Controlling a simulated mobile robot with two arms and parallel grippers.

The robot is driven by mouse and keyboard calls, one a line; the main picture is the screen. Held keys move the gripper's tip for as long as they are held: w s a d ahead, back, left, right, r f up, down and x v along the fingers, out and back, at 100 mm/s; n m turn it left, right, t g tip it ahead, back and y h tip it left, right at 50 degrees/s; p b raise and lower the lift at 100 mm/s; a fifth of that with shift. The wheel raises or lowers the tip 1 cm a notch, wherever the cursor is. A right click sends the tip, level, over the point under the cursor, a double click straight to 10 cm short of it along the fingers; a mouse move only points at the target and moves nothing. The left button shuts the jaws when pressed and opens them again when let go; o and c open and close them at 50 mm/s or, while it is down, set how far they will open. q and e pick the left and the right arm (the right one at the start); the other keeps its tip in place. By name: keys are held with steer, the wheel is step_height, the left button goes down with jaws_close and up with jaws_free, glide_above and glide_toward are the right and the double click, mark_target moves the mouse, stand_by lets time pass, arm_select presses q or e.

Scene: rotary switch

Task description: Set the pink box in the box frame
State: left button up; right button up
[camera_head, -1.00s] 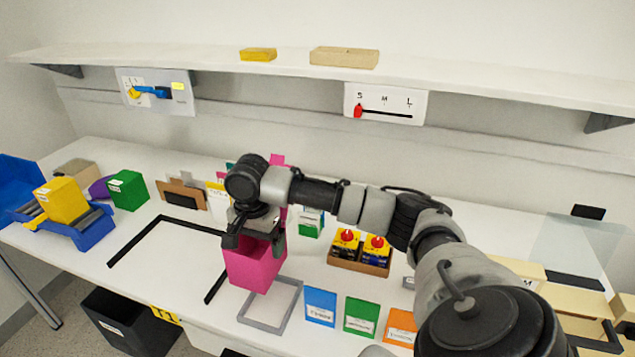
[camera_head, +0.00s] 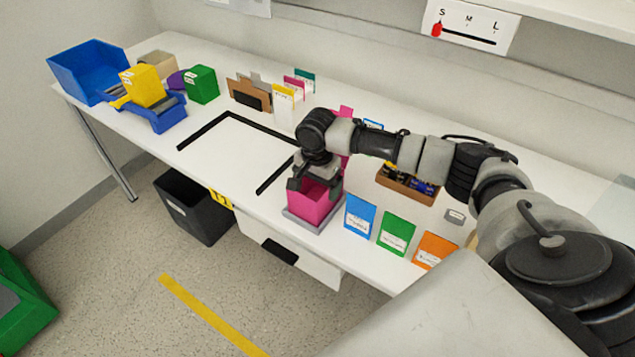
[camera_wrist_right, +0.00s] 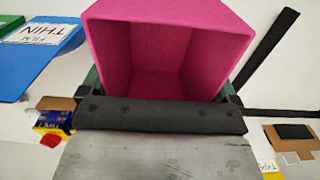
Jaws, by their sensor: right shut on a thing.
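The pink box (camera_head: 312,203) is upright and open at the top. My right gripper (camera_head: 316,182) is shut on its upper part from above. In the right wrist view the pink box (camera_wrist_right: 160,60) fills the top middle, its hollow inside showing, close against the gripper. The grey box frame (camera_head: 321,226) lies on the table near the front edge. The box stands at the frame, with the frame's rim showing around its base; whether it touches the table inside is not clear. My left gripper is in neither view.
Blue (camera_head: 359,214), green (camera_head: 396,234) and orange (camera_head: 434,250) cards stand just right of the frame. A black-taped area (camera_head: 232,152) on the left is clear. A brown tray (camera_head: 405,186) holds several items behind the cards. A black bin (camera_head: 193,207) stands on the floor.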

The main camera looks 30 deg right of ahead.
steer(key=shift+f, duration=0.1)
steer(key=o, duration=0.7)
steer(key=shift+f, duration=0.1)
step_height(320, 180, up, 12)
steer(key=shift+r+b, duration=0.2)
steer(key=shift+b, duration=0.1)
